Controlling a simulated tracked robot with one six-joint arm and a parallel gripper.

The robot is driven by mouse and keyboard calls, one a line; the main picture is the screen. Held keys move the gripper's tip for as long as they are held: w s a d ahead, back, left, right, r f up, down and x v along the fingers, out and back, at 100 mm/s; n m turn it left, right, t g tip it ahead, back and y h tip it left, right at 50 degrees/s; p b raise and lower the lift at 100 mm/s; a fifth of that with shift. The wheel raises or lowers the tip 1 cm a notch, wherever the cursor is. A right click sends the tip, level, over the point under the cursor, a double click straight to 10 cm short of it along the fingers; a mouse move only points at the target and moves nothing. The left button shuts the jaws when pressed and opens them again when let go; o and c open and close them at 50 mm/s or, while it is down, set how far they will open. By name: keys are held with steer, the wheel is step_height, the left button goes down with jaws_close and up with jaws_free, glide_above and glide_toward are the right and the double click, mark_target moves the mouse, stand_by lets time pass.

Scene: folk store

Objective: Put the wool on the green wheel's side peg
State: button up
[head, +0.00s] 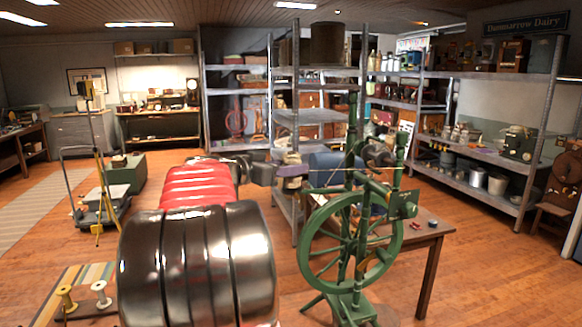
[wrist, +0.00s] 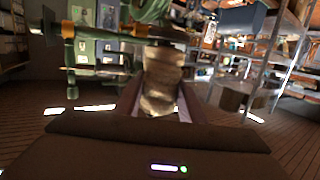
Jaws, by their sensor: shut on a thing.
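The green spinning wheel (head: 389,250) stands upright on the floor at centre right in the head view, with spokes, posts and a dark bobbin (head: 376,153) near the top. Its green parts also show at the upper left of the wrist view (wrist: 68,50). My gripper (wrist: 158,105) is shut on a tan, ribbed roll, the wool (wrist: 163,72), which stands out beyond the jaws close to the green parts. Whether the wool touches them I cannot tell. In the head view my gripper is at the end of my arm, left of the wheel's top; I cannot make out the wool or side peg there.
A wooden table (head: 425,238) stands close behind the wheel. Metal shelves (head: 470,180) with goods line the back and right. A trolley (head: 100,210) stands at the left, and a striped board with spools (head: 68,298) at lower left. The floor at right front is clear.

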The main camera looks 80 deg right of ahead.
steer(key=o, duration=1.1)
steer(key=v, duration=1.4)
steer(key=shift+d+f, duration=0.1)
stand_by(0.5)
